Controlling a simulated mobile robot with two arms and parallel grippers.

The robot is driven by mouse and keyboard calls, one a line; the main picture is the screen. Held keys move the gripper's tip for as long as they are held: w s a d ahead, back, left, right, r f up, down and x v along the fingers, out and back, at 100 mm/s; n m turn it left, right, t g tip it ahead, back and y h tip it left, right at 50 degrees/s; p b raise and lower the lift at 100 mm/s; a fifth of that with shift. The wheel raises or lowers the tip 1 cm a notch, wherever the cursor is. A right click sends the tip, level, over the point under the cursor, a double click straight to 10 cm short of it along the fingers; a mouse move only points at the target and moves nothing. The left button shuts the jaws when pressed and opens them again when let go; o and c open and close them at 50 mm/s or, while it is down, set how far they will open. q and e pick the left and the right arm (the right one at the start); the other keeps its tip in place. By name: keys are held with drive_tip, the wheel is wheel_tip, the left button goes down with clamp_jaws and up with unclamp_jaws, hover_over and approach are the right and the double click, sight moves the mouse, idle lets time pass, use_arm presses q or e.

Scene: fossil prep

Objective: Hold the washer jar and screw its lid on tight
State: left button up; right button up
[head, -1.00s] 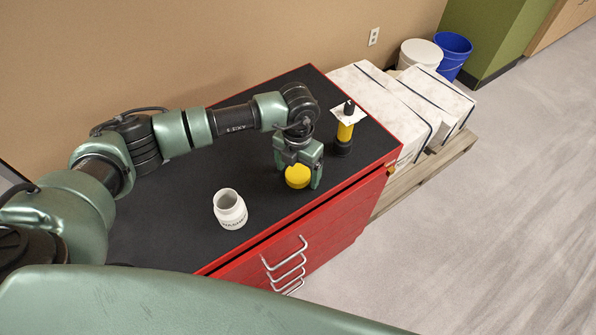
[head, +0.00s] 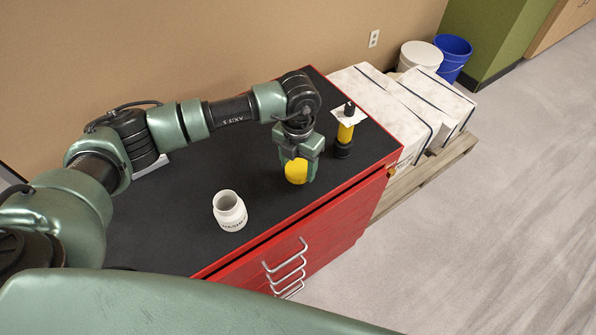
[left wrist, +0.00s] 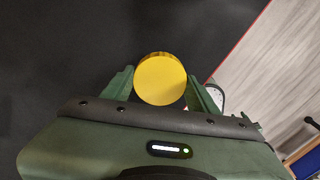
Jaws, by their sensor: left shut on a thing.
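The white washer jar (head: 230,212) stands upright and open on the black top of the red cabinet, with dark lettering on its side. The yellow lid (head: 296,171) is between the fingers of my left gripper (head: 299,170), which is shut on it, to the right of the jar and apart from it. In the left wrist view the lid (left wrist: 161,79) shows as a round yellow disc between the two green fingers (left wrist: 162,88). Whether the lid touches the cabinet top is hard to tell. My right gripper is not in view.
A yellow and black tool (head: 345,131) with a pale tag stands at the cabinet's right rear. Wrapped white blocks (head: 402,105) lie on a pallet beyond the red edge. A white bucket (head: 420,54) and a blue bucket (head: 454,53) stand behind. The cabinet top around the jar is clear.

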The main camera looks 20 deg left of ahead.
sight(298, 168)
use_arm(q)
wheel_tip(298, 168, up, 17)
drive_tip(key=b, duration=0.3)
